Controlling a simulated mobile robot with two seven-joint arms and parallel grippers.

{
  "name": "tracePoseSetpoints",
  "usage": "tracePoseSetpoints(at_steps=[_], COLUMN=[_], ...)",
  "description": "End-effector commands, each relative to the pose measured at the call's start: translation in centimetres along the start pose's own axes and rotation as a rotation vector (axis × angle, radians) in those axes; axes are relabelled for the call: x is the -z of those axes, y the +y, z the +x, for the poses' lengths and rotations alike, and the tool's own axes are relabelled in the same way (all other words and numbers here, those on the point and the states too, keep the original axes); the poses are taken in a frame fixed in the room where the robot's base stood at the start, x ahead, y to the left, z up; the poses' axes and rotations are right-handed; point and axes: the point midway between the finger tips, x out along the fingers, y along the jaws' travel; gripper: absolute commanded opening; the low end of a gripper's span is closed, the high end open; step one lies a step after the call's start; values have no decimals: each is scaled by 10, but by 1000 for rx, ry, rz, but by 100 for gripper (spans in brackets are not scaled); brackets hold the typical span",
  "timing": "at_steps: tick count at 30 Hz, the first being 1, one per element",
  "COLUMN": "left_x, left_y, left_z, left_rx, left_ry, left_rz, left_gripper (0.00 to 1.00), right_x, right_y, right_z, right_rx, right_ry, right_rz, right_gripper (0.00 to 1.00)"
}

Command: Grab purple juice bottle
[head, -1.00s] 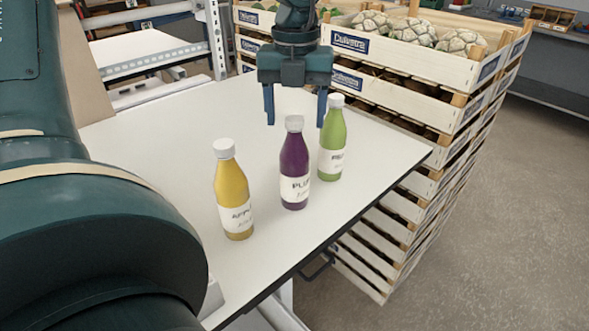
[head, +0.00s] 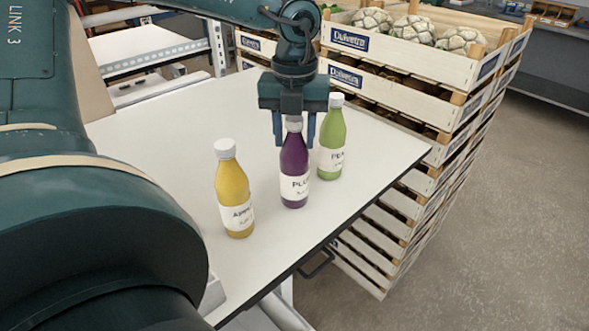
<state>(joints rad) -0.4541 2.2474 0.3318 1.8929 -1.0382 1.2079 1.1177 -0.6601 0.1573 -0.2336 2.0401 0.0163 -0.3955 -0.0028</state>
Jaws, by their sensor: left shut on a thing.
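The purple juice bottle (head: 294,165) stands upright on the white table, between two other bottles. Its white cap is partly covered by my left gripper (head: 294,142), which reaches down from above with one finger on each side of the bottle's neck. The left gripper is shut on the purple bottle near its cap. The yellow bottle (head: 232,190) stands upright to the left and nearer. The green bottle (head: 332,140) stands upright close by on the right, a little farther back, near the gripper's right finger. My right gripper is not in view.
The white table (head: 170,140) is clear behind and left of the bottles. Its dark front edge runs close to them. Stacked wooden crates (head: 400,60) holding pale round produce stand behind and right of the table. A metal shelf (head: 150,50) stands at the back left.

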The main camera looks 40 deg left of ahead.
Motion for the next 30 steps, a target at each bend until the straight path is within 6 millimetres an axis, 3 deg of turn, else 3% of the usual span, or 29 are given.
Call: tracePoseSetpoints(at_steps=[11, 24, 30], left_x=[0, -1, -1], left_y=[0, -1, -1], left_z=[0, -3, -30], left_rx=[0, 1, 4], left_ry=[-1, -4, -9], left_rz=[0, 0, 0], left_gripper=[0, 0, 0], right_x=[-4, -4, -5], right_y=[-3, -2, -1], right_z=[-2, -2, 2], right_rx=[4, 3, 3], right_ry=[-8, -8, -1], right_rz=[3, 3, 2], right_gripper=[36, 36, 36])
